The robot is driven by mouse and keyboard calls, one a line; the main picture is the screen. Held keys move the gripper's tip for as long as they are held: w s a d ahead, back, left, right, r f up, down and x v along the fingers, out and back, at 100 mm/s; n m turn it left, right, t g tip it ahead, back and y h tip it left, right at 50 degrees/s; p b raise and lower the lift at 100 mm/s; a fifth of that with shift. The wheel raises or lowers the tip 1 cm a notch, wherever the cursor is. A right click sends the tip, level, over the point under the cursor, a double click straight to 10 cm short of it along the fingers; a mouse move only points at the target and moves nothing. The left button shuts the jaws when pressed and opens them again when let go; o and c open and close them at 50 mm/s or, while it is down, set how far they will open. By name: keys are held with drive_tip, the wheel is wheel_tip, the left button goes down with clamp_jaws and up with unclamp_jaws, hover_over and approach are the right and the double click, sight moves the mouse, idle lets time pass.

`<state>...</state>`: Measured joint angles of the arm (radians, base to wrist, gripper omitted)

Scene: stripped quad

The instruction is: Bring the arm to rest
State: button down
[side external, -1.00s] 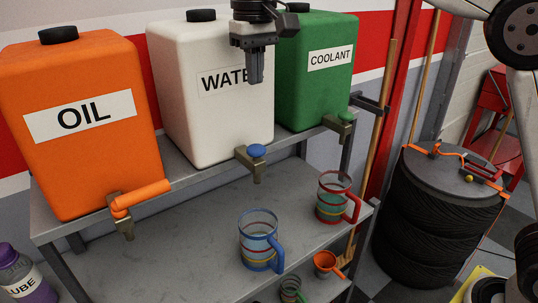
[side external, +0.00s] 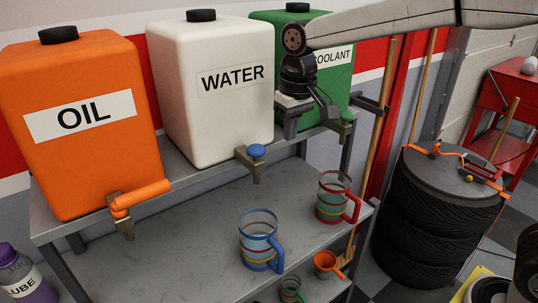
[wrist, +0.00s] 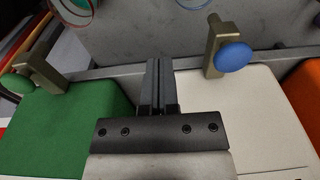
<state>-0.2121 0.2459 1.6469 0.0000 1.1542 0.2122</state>
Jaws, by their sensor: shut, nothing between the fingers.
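My gripper (side external: 291,126) hangs in front of the green coolant tank (side external: 270,58), close to the right side of the white water tank (side external: 205,95) in the side view. Its fingers are together and hold nothing. In the wrist view my gripper (wrist: 158,66) also shows shut, its fingers pointing toward the shelf edge between the green tap (wrist: 38,70) and the blue tap knob (wrist: 234,56). My arm reaches in from the upper right and covers part of the coolant label.
An orange oil tank (side external: 75,150) stands at left. A blue-rimmed jug (side external: 258,245), a red-handled jug (side external: 333,200) and an orange funnel (side external: 326,262) are on or near the lower shelf (side external: 175,260). Stacked tyres (side external: 425,235) stand at right.

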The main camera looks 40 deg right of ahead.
drive_tip(key=s+d+f, duration=0.4)
drive_tip(key=s+f, duration=0.4)
drive_tip(key=s+d+f+t, duration=0.1)
drive_tip(key=s+d+f, duration=0.4)
drive_tip(key=s+f, duration=0.3)
drive_tip(key=shift+s+d+f+t, duration=0.25)
drive_tip(key=shift+d+f+t, duration=0.05)
drive_tip(key=shift+f, duration=0.2)
idle(0.9)
